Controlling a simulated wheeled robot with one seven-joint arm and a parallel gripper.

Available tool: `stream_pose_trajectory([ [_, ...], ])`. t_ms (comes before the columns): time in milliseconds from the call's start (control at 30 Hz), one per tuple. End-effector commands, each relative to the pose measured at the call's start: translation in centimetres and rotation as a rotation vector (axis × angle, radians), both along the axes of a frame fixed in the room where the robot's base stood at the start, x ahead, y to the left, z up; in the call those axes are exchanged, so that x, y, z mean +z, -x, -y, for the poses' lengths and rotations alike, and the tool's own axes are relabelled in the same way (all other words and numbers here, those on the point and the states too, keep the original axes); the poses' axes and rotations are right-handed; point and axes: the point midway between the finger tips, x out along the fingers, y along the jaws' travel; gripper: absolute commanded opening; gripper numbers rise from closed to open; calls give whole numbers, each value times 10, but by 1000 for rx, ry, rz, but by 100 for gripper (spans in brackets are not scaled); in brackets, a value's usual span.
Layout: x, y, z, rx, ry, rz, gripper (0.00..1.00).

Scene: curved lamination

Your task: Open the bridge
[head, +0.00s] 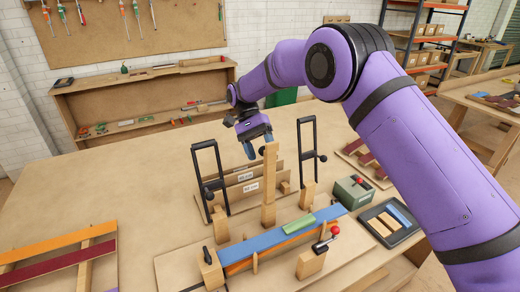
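On the jig on the table, two black upright frames stand at the left (209,178) and the right (307,150), each with a dark knob. I cannot tell which part is the bridge. A tall wooden post (269,190) stands between them. Blue (280,237), orange and green strips lie along the jig's front between wooden blocks. My gripper (259,149) hangs pointing down behind the post's top, between the frames. Its fingers look apart, with nothing seen between them. The post hides part of the space below.
A green box with a red knob (353,190) and a black tray of strips (389,224) stand at the right. Coloured strips on a rack (60,262) lie at the front left. The table's left rear is clear. A shelf unit (150,100) stands behind.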

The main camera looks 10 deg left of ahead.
Motion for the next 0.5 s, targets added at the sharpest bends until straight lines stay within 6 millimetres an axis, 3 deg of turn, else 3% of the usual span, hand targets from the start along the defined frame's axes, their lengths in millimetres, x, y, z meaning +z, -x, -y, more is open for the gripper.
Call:
stream_pose_trajectory([
  [267, 7, 0, -1, 1, -2, 2, 57],
  [500, 37, 2, 1, 1, -1, 0, 57],
])
